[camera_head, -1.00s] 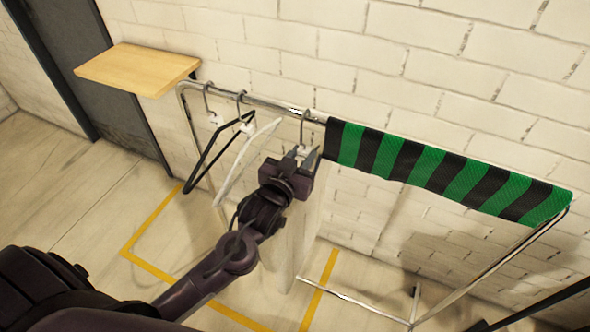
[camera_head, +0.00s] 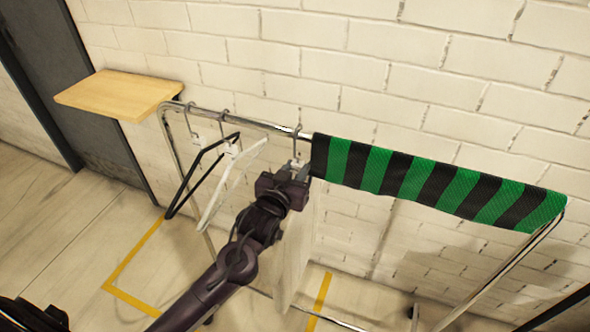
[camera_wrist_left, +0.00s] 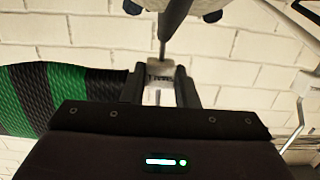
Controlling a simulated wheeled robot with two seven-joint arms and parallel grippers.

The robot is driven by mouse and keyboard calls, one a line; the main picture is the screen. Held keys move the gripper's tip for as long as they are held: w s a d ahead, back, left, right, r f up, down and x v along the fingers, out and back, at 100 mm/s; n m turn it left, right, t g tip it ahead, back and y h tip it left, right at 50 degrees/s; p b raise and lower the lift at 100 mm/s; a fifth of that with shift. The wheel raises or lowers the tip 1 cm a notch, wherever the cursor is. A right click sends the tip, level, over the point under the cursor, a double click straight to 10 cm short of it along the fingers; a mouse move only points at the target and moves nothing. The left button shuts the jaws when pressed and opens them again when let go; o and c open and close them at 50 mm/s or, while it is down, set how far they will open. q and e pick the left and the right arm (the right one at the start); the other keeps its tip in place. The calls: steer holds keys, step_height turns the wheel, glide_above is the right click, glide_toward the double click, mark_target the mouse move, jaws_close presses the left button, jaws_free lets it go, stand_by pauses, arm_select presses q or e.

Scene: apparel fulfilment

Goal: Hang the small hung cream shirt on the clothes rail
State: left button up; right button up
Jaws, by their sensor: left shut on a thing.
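The cream shirt (camera_head: 293,255) hangs below my left gripper, partly hidden behind my arm. Its hanger's hook (camera_head: 296,142) rises from the gripper to the clothes rail (camera_head: 251,122) and appears to be over it, just left of the striped cover. My left gripper (camera_head: 295,168) is shut on the hanger's white neck block. In the left wrist view the fingers (camera_wrist_left: 161,88) hold the white block (camera_wrist_left: 161,75), with the hook's stem running up to the dark rail (camera_wrist_left: 174,17). My right gripper is out of view.
A black hanger (camera_head: 192,180) and a white hanger (camera_head: 226,185) hang on the rail to the left. A green-and-black striped cover (camera_head: 430,180) wraps the rail to the right. A wooden shelf (camera_head: 118,94) is at the left. A brick wall stands close behind.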

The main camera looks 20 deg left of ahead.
arm_select(q)
steer(key=o, duration=1.1)
steer(key=shift+c, duration=0.2)
steer(key=shift+s, duration=0.1)
steer(key=shift+s, duration=0.2)
steer(key=s, duration=0.2)
steer(key=s+b, duration=0.1)
steer(key=s, duration=0.1)
steer(key=s+b, duration=0.1)
steer(key=s, duration=0.1)
steer(key=shift+s+a+r, duration=0.1)
steer(key=shift+s+r, duration=0.05)
steer(key=shift+r, duration=0.15)
steer(key=shift+s+r, duration=0.2)
steer(key=shift+s, duration=0.3)
